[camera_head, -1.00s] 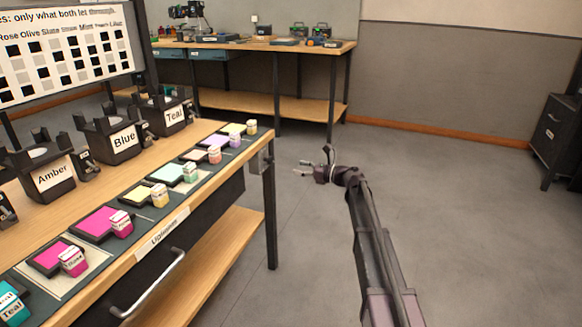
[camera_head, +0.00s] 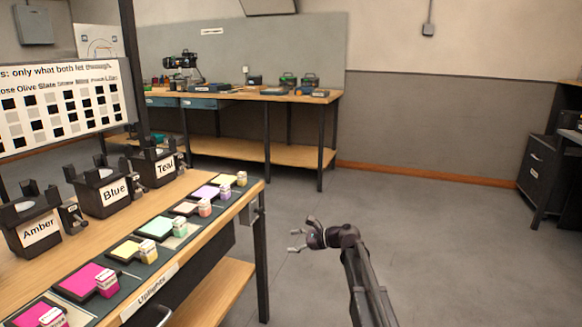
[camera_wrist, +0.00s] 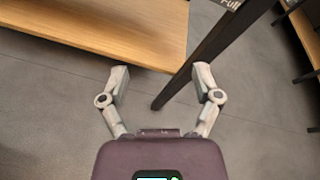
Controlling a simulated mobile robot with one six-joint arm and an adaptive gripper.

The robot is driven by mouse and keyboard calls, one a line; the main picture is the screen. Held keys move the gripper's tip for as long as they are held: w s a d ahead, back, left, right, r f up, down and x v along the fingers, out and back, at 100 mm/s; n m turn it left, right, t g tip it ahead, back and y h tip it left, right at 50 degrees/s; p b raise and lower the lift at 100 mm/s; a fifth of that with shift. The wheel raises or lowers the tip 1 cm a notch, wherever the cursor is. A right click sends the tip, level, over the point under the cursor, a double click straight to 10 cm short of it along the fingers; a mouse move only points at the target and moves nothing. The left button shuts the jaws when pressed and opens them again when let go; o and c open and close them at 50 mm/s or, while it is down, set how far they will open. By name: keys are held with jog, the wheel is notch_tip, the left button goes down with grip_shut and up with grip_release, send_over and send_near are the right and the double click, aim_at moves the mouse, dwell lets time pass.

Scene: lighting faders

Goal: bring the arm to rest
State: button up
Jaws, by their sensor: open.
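My gripper (camera_head: 296,240) is out over the open floor to the right of the near workbench (camera_head: 205,235) in the head view. Its fingers are apart and nothing is between them. My arm reaches up to it from the bottom of the picture. In the wrist view my gripper (camera_wrist: 160,85) shows with both fingers spread, the bench's dark leg (camera_wrist: 205,55) and wooden lower shelf (camera_wrist: 100,25) beyond them. I see no contact with the bench.
The near bench carries dark lamp holders labelled Amber (camera_head: 35,230), Blue (camera_head: 105,192) and Teal (camera_head: 157,166), and a row of coloured tiles and small blocks. A far bench (camera_head: 250,95) stands at the back. A dark cabinet (camera_head: 540,165) is at right. The grey floor (camera_head: 440,240) between is clear.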

jog(key=s+d+f+n+g+h+p, duration=0.1)
jog(key=s+d+f+n+h+p, duration=0.1)
jog(key=s+d+n+h, duration=0.6)
jog(key=s+d+f+n+g+h+p, duration=0.1)
jog(key=s+d+f+n+g+p, duration=0.15)
jog(key=s, duration=0.95)
jog(key=s+d+f+n+g+h+p, duration=0.1)
jog(key=s+d+f+n+h+p, duration=0.1)
jog(key=s+d+n+h, duration=0.6)
notch_tip(320, 180, up, 37)
jog(key=s+a+m+y+p, duration=0.1)
jog(key=s+a+y+p, duration=0.1)
jog(key=p, duration=3.4)
jog(key=shift+a+y+p, duration=0.15)
jog(key=shift+y+p, duration=0.15)
jog(key=shift+y, duration=0.2)
jog(key=shift+s+f+m, duration=0.1)
jog(key=shift+m, duration=0.15)
jog(key=c, duration=0.3)
jog(key=shift+c, duration=0.2)
